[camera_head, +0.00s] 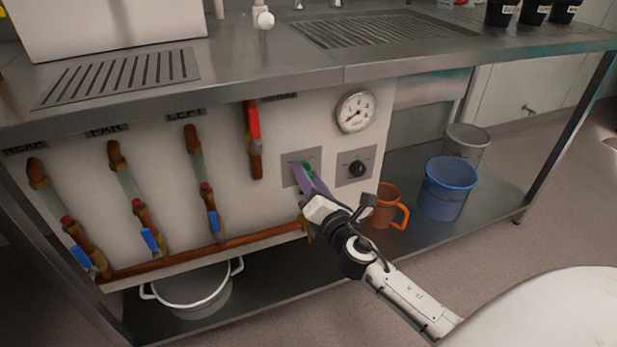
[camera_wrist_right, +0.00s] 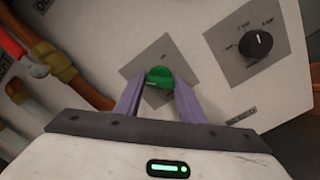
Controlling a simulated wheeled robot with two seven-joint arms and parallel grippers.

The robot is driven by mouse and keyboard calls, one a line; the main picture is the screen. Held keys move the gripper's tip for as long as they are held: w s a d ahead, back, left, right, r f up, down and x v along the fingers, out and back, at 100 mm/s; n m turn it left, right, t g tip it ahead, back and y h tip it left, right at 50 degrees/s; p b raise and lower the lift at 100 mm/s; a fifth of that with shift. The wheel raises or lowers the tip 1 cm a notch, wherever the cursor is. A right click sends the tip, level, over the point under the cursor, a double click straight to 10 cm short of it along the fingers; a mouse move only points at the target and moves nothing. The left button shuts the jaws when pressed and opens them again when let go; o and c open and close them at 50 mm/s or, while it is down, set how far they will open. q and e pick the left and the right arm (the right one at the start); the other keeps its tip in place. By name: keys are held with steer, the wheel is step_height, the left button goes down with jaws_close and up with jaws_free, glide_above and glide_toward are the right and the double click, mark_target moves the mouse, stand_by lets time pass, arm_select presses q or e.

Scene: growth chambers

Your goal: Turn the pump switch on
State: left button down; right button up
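The pump switch is a green knob (camera_wrist_right: 158,76) on a grey square plate (camera_wrist_right: 135,68) on the pale front panel. In the head view the green knob (camera_head: 307,168) is partly hidden by my right gripper (camera_head: 305,175). The purple fingers of my right gripper (camera_wrist_right: 159,84) stand on either side of the knob, with their tips near its sides. I cannot tell whether they press on it. The switch's lettering is too small to read. My left gripper is not in view.
A black dial (camera_head: 357,168) sits right of the switch, below a round gauge (camera_head: 356,111). Pipes with valves, one with a red handle (camera_head: 253,122), run along the left. An orange mug (camera_head: 384,208) and a blue bucket (camera_head: 447,188) stand on the lower shelf, and a white pot (camera_head: 192,287) stands under the pipes.

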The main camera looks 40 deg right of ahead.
steer(key=shift+c, duration=0.6)
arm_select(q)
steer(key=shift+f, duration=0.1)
arm_select(e)
steer(key=shift+m, duration=0.3)
arm_select(q)
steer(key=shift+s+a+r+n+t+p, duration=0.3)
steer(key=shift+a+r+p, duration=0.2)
steer(key=shift+p, duration=0.3)
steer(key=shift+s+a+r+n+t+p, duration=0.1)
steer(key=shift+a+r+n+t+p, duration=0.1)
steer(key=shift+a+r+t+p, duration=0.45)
arm_select(e)
steer(key=shift+f+m, duration=0.15)
steer(key=shift+m, duration=8.45)
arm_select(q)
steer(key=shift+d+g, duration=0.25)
